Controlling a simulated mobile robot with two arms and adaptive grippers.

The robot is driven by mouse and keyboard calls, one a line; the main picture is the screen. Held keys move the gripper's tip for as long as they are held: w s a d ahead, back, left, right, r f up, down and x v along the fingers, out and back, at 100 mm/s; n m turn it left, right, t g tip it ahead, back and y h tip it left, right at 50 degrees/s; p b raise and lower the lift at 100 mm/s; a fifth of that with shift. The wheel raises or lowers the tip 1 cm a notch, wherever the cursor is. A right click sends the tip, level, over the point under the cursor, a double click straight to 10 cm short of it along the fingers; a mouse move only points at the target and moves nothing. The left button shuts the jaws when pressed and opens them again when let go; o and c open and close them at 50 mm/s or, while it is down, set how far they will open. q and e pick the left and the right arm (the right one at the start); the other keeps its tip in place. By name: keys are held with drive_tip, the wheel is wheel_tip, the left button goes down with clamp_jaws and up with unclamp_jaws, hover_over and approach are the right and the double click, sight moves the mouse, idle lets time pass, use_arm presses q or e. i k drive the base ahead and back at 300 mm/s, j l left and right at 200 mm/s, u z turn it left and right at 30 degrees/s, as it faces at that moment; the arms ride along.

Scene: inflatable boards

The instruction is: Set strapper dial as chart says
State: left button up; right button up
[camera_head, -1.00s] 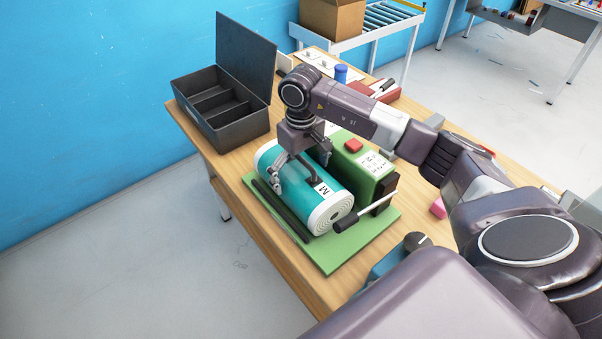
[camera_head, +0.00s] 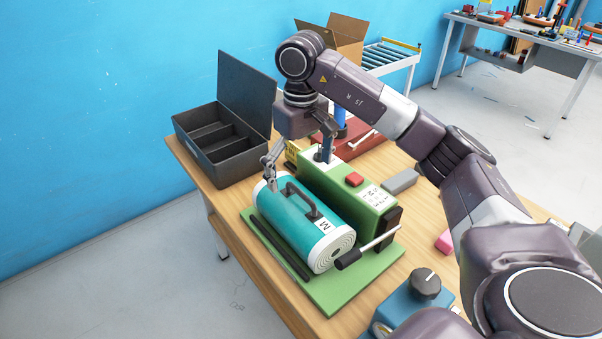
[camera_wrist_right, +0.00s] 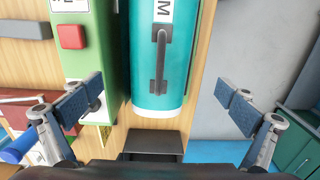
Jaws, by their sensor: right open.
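A green machine (camera_head: 348,188), which I take as the strapper, carries a red button and a white printed chart (camera_head: 376,197) too small to read. A teal roll (camera_head: 292,228) with a dark handle and an "M" label lies beside it on a green base (camera_head: 352,293). A dark knob (camera_head: 426,282) with a pale mark sits on a blue box (camera_head: 405,306) at the front right. My right gripper (camera_head: 299,172) is open and empty above the roll's far end; its spread fingers also show in the right wrist view (camera_wrist_right: 161,92). My left gripper is out of view.
A black open-lidded case (camera_head: 218,160) stands at the back left of the wooden table. A grey block (camera_head: 400,181), a pink block (camera_head: 445,242) and a red case (camera_head: 362,140) lie to the right.

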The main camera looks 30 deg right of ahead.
sight(317, 157)
drive_tip(key=z, duration=1.3)
